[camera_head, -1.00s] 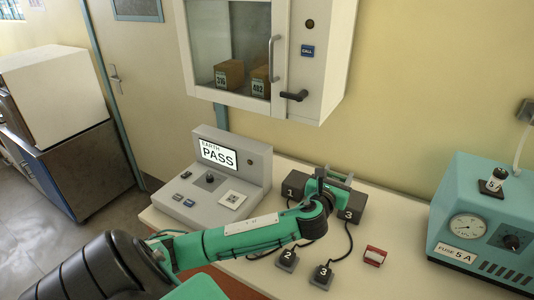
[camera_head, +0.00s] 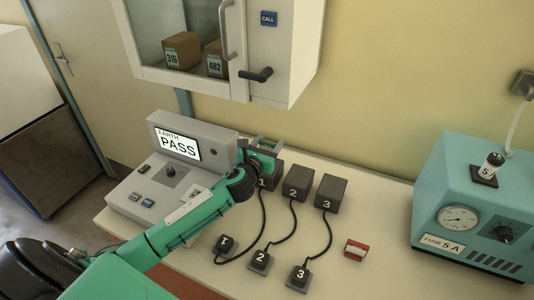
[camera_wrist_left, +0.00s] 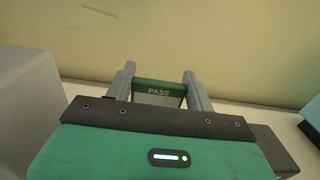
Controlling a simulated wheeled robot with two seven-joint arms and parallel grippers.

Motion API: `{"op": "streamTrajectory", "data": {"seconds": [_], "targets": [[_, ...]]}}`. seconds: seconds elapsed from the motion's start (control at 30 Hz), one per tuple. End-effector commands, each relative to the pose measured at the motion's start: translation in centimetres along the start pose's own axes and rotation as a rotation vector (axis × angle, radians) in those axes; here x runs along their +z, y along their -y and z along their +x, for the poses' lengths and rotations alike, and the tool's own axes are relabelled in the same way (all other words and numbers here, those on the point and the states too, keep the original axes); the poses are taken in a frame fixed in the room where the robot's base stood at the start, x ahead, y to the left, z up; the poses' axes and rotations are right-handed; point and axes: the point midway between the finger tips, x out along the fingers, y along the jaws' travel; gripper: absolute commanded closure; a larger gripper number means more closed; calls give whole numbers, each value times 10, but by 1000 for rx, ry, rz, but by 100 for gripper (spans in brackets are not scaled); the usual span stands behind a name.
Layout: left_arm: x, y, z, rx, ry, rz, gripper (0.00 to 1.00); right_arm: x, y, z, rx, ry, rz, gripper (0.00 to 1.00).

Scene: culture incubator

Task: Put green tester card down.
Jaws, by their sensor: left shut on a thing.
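A green card marked PASS (camera_wrist_left: 158,87) is between the two grey fingers of my left gripper (camera_wrist_left: 158,82) in the left wrist view. My left gripper (camera_head: 264,146) is shut on the card in the head view, just right of the grey tester (camera_head: 215,147) and at the back of box 1. The tester's screen reads EARTH PASS. The arm and gripper hide part of the tester's front right and part of box 1. I cannot tell whether the card touches anything below. My right gripper is not in view.
Black boxes 1 (camera_head: 267,178), 2 (camera_head: 296,182) and 3 (camera_head: 330,192) stand in a row, corded to numbered plugs in front. A small red and white item (camera_head: 356,249) lies to the right. A teal fuse unit (camera_head: 480,210) is at far right. The wall cabinet (camera_head: 262,60) hangs above.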

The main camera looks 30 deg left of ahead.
Motion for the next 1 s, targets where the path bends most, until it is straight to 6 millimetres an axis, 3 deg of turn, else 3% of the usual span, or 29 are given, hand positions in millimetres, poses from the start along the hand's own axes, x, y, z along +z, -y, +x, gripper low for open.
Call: {"op": "streamTrajectory", "data": {"seconds": [0.3,0.7,0.73,0.8,1.0], "targets": [[-37,1,-1,1,-3,-2,68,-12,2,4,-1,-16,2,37],[-43,0,0,0,-2,1,68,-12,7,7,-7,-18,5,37],[-41,0,0,0,-2,1,40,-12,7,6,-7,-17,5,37],[-41,0,0,0,-2,1,27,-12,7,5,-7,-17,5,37],[-41,0,0,0,-2,1,24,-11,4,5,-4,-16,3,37]]}}
